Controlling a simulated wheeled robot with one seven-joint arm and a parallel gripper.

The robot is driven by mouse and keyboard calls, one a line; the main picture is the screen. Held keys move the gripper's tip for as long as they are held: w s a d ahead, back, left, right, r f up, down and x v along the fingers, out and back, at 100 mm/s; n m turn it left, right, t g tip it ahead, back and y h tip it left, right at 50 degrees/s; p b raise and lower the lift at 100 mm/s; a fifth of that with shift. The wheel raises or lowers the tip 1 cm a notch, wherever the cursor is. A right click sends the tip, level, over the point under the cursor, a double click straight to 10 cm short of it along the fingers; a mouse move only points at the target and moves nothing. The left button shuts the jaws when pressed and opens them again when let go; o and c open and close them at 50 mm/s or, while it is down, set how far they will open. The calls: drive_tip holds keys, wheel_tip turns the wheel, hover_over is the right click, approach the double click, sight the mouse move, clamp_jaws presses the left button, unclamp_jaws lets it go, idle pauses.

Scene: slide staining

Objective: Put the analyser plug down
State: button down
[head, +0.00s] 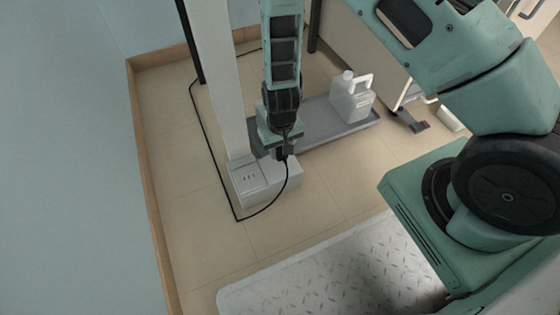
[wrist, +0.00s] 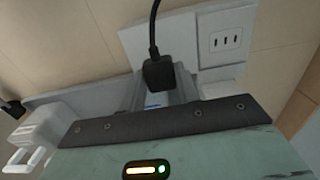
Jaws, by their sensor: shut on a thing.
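My gripper (head: 283,150) points down and is shut on the black analyser plug (wrist: 158,72). The plug's black cord (head: 270,207) hangs from it, bends down to the floor and runs back along the wall side. In the head view the plug is small and dark under my gripper, just above or at the grey-white socket box (head: 250,198). The wrist view shows a free socket face (wrist: 225,40) with slots to the right of the plug. Whether the plug touches the box cannot be told.
A grey tray (head: 345,127) on the floor holds a white jug (head: 351,97) behind the box. A white post (head: 213,80) rises beside the box. Tiled floor (head: 335,185) is open to the right and front of it.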

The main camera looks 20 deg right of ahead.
sight(281, 165)
drive_tip(key=shift+f+b, duration=1.1)
drive_tip(key=shift+f, duration=0.85)
drive_tip(key=shift+f, duration=0.1)
drive_tip(key=shift+f, duration=0.4)
drive_tip(key=c, duration=1)
unclamp_jaws()
